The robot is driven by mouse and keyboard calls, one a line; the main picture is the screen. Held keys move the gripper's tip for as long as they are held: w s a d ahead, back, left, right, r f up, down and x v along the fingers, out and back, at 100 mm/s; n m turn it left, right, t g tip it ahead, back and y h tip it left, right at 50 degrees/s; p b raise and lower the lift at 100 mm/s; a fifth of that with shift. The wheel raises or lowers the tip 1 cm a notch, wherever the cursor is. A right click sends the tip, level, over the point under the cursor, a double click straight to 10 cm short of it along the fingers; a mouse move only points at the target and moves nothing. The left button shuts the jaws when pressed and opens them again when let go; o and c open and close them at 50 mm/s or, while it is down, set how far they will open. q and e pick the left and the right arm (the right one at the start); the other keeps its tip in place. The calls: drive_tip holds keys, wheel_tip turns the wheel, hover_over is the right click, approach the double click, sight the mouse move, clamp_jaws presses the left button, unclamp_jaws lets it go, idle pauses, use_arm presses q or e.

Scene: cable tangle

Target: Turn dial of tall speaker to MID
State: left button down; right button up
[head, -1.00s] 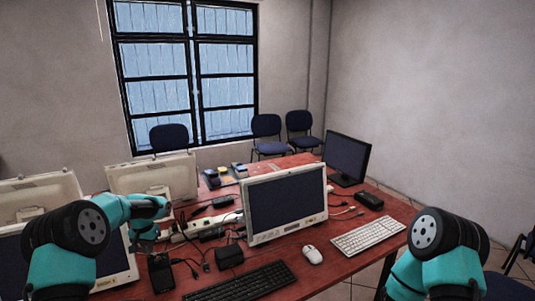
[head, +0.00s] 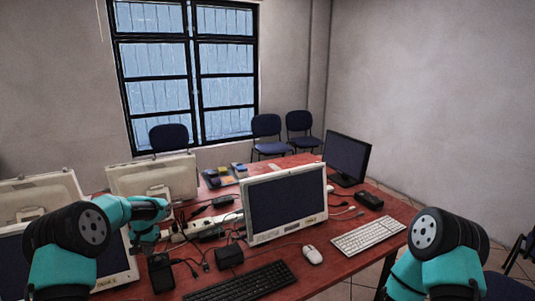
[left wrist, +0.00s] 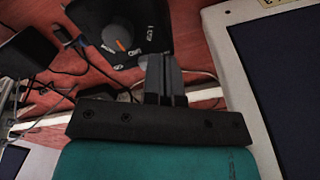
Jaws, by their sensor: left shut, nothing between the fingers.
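The tall speaker is likely the black box (head: 161,272) on the red table, just below my left gripper (head: 146,247) in the head view. In the left wrist view a black speaker face (left wrist: 90,15) shows at the top, with a round dark grey dial (left wrist: 115,33). The dial has an orange pointer mark (left wrist: 120,44). Small white labels sit around the dial, too small to read surely. My left gripper (left wrist: 164,60) is shut and empty, with its fingertips beside the dial and apart from it in the picture. My right gripper is out of view; only my right arm shows.
A smaller black box (head: 229,257) with cables lies to the right. A white power strip (head: 190,232) and loose cables run behind. A white monitor (head: 285,203), black keyboard (head: 240,284) and white mouse (head: 312,254) stand further right. Another white-framed monitor (left wrist: 240,80) is close to the left gripper.

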sight(162, 253)
use_arm(q)
drive_tip(key=shift+w+d, duration=0.35)
drive_tip(key=shift+d, duration=0.3)
drive_tip(key=shift+w+d, duration=0.3)
drive_tip(key=shift+d, duration=0.3)
drive_tip(key=shift+w+d, duration=0.35)
drive_tip(key=shift+d, duration=0.3)
idle(1.2)
drive_tip(key=shift+r, duration=0.2)
drive_tip(key=shift+s+a+r, duration=0.1)
drive_tip(key=shift+r, duration=1.35)
drive_tip(key=shift+a+r, duration=0.1)
drive_tip(key=shift+r, duration=1.3)
